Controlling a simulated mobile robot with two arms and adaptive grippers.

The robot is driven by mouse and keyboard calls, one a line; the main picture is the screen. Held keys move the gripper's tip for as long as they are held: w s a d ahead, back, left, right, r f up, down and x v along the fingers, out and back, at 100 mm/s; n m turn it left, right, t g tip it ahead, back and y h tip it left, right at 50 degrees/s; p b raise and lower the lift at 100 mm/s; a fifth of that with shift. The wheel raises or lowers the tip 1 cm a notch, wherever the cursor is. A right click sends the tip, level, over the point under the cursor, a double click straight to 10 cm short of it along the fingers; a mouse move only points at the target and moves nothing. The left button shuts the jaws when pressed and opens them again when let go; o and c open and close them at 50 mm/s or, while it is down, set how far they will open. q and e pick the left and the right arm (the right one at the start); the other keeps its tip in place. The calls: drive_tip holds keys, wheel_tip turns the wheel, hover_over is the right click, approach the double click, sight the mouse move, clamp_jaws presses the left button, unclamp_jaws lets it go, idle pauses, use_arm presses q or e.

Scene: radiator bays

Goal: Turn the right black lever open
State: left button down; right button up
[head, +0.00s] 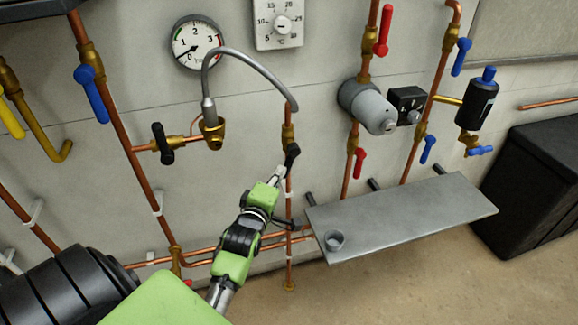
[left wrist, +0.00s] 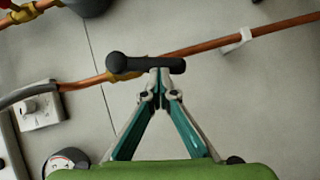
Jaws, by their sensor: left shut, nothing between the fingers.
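The right black lever (head: 292,152) sits on a brass valve on the thin vertical copper pipe, below the end of the grey hose. Its handle hangs downward at a slight angle to the pipe. In the left wrist view the lever (left wrist: 128,64) lies nearly along the pipe. My left gripper (head: 280,172) is shut and empty, with its tips right at the lever's handle. In the left wrist view the closed fingertips (left wrist: 160,73) meet or overlap the handle's edge near its free end; firm contact cannot be told. My right gripper is not in view.
Another black lever (head: 162,144) is on the valve to the left. The grey hose (head: 252,66) arches above. A pressure gauge (head: 195,42) and a thermostat (head: 278,24) are on the wall.

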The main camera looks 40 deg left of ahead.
use_arm(q)
drive_tip(key=shift+w+d+f+n+t+b, duration=0.3)
drive_tip(key=shift+w+f+n+t, duration=0.15)
drive_tip(key=shift+n, duration=0.15)
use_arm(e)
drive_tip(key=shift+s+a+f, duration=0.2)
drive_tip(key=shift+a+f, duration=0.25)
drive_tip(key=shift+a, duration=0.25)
use_arm(q)
drive_tip(key=shift+f, duration=0.15)
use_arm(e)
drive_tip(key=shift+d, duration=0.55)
